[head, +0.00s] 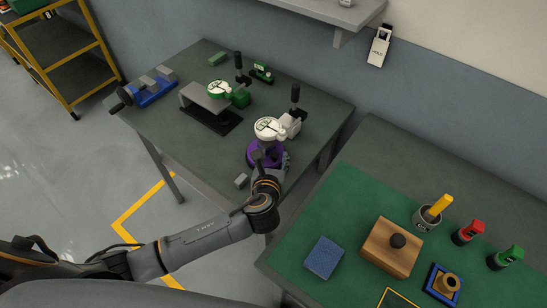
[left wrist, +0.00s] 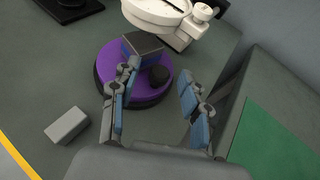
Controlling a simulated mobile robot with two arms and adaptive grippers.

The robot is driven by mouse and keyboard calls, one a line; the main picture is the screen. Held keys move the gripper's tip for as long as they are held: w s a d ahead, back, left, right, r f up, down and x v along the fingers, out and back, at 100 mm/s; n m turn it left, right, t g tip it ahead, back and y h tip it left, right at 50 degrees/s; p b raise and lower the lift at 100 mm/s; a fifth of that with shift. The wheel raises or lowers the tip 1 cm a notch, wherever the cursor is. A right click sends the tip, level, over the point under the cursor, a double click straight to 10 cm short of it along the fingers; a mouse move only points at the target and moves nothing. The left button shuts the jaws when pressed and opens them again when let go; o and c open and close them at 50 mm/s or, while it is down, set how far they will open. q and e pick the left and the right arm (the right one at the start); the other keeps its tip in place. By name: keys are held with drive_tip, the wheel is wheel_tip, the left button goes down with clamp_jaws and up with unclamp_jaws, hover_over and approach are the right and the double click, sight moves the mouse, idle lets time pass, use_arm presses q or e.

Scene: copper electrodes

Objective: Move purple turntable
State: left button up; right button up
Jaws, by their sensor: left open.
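The purple turntable (head: 251,155) is a round disc on the dark table, near its right front edge. In the left wrist view the purple turntable (left wrist: 112,68) has a dark rim, a grey block (left wrist: 143,44) and a dark round knob (left wrist: 159,75) on top. My left gripper (left wrist: 158,72) is open, with its blue-padded fingers apart. One finger overlaps the turntable and the other is to its right; whether they touch it cannot be told. In the head view my left gripper (head: 272,160) hides part of the disc. My right gripper is not in view.
A white dial gauge (head: 268,128) on a stand is right behind the turntable. A small grey block (head: 241,181) lies in front. A black plate with a green dial gauge (head: 217,88) and a blue vise (head: 152,92) stand farther left. A green-topped table (head: 335,215) is at right.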

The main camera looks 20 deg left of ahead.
use_arm(q)
clamp_jaws()
drive_tip(key=shift+w+d+r+n+y+p, duration=0.15)
drive_tip(key=shift+w+d+n+y+p, duration=0.15)
drive_tip(key=shift+n+y+p, duration=0.45)
drive_tip(key=shift+w+d+n+g+y, duration=0.15)
drive_tip(key=shift+n+y, duration=0.25)
drive_tip(key=shift+y, duration=0.15)
drive_tip(key=shift+w+d+n+g+y, duration=0.1)
drive_tip(key=shift+n+g+y, duration=0.05)
drive_tip(key=shift+n+y, duration=0.3)
unclamp_jaws()
drive_tip(key=v, duration=1.2)
